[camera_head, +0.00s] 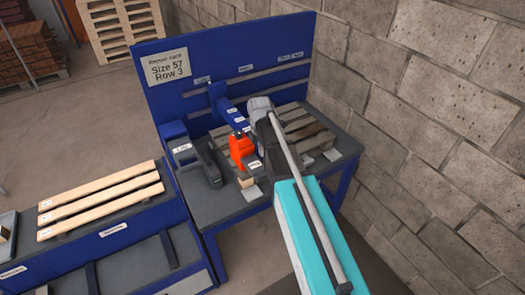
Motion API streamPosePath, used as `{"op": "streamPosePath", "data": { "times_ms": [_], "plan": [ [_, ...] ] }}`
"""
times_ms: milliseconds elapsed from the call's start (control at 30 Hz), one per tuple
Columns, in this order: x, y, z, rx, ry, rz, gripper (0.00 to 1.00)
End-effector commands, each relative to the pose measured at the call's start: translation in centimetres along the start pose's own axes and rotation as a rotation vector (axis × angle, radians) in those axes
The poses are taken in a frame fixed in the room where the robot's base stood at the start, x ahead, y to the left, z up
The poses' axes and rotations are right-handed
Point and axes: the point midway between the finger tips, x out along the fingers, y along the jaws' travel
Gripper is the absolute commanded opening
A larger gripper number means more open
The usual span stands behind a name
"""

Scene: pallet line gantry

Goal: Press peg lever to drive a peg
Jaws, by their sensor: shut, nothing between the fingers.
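An orange-red lever unit (241,147) stands on the grey bench top, in front of a blue arm-like fixture (232,113). A small dark block with a white label (254,166) sits at its foot, beside a wooden piece (245,182). My teal and grey arm comes in from the lower right. My gripper (262,106) is at its far end, above and just right of the orange unit. It is shut and holds nothing. Its fingertips are hard to make out, and I cannot tell whether they touch the lever.
A wooden pallet (305,136) lies on the bench at right. A dark labelled tool (200,165) stands at left. A block wall (430,110) closes the right; planks (100,200) lie on the left bench.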

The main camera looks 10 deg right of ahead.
Motion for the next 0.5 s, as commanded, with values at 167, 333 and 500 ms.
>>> {"op": "streamPosePath", "data": {
  "times_ms": [167,333,500],
  "plan": [
    [1.8,0.0,0.0,0.0,0.0,0.0,0.0],
    [3.1,0.0,0.0,0.0,0.0,0.0,0.0],
    [4.4,0.0,0.0,0.0,0.0,0.0,0.0]
  ]
}}
